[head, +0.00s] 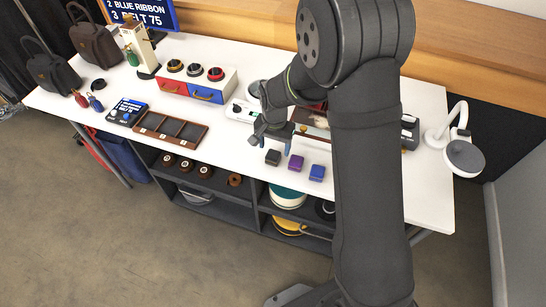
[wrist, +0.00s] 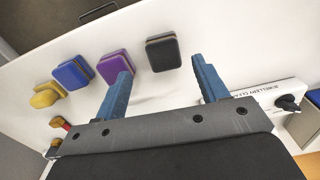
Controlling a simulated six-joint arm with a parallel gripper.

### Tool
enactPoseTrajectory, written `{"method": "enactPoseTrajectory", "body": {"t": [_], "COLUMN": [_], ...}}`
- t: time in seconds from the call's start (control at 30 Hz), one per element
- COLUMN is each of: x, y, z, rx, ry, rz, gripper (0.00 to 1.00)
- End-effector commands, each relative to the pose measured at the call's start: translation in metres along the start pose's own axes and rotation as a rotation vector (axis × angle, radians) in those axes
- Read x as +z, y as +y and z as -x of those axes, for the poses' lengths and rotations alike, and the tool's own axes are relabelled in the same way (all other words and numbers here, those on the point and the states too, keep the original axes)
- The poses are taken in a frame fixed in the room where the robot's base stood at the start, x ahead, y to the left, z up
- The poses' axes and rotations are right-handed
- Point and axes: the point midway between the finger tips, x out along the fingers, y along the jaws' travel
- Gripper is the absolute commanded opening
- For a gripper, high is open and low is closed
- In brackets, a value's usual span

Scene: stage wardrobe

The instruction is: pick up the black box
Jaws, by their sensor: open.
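The black box (head: 273,157) is a small closed box at the front edge of the white table, left of a purple box (head: 295,163) and a blue box (head: 317,172). My gripper (head: 270,139) is just above and behind the black box in the head view. In the wrist view my gripper (wrist: 161,68) is open, with its two blue fingers spread. The black box (wrist: 163,52) lies beyond the gap between the fingertips, with nothing held. The purple box (wrist: 113,66) is close to the left fingertip, which partly covers it.
The blue box (wrist: 73,73), a yellow box (wrist: 46,95) and a red item stand further along. A jewellery cleaner device (wrist: 265,95) lies near the right finger. A wooden compartment tray (head: 170,130) is to the left. Bare table surrounds the black box's left side.

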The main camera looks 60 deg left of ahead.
Motion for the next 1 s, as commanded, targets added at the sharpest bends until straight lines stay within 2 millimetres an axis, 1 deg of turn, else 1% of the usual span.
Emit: {"method": "enactPoseTrajectory", "body": {"t": [0.17, 0.5, 0.6, 0.83, 0.97, 1.0], "x": [0.0, -0.002, -0.002, -0.002, -0.002, -0.002], "y": [-0.001, -0.005, -0.005, -0.005, -0.005, -0.005], "z": [-0.01, -0.052, -0.058, -0.058, -0.058, -0.058], "rx": [0.0, 0.001, 0.001, 0.0, 0.0, 0.0], "ry": [0.0, -0.001, -0.001, 0.0, 0.0, 0.0], "rz": [0.0, 0.0, 0.0, 0.0, 0.0, 0.0], "gripper": [0.66, 0.66, 0.66, 0.66, 0.41, 0.33]}}
